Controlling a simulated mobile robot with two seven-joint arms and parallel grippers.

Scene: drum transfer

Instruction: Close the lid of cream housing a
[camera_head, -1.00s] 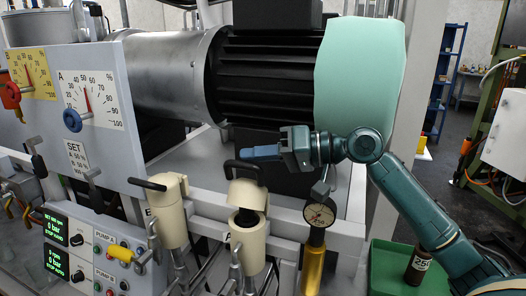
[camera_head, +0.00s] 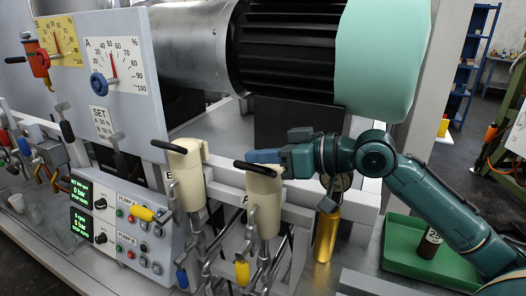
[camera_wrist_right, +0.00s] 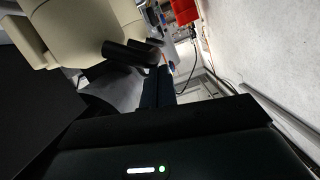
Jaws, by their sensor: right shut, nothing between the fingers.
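Cream housing a (camera_head: 264,222), the right one of two cream housings, stands upright in the head view. Its lid (camera_head: 262,183) with a black handle (camera_head: 255,169) sits down on the body, and no gap shows between them. My right gripper (camera_head: 254,156) is shut and empty, just above and behind the lid; I cannot tell whether it touches it. In the right wrist view, cream housing a (camera_wrist_right: 85,28) and its black handle (camera_wrist_right: 132,52) lie at upper left, close to the shut fingertips (camera_wrist_right: 158,82). My left gripper is not in view.
Cream housing b (camera_head: 186,175) stands to the left, with its black handle out to the left. A gold cylinder (camera_head: 327,236) and a green tray (camera_head: 398,235) holding a dark bottle (camera_head: 430,243) are at right, under my right arm. The black motor (camera_head: 287,50) is behind.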

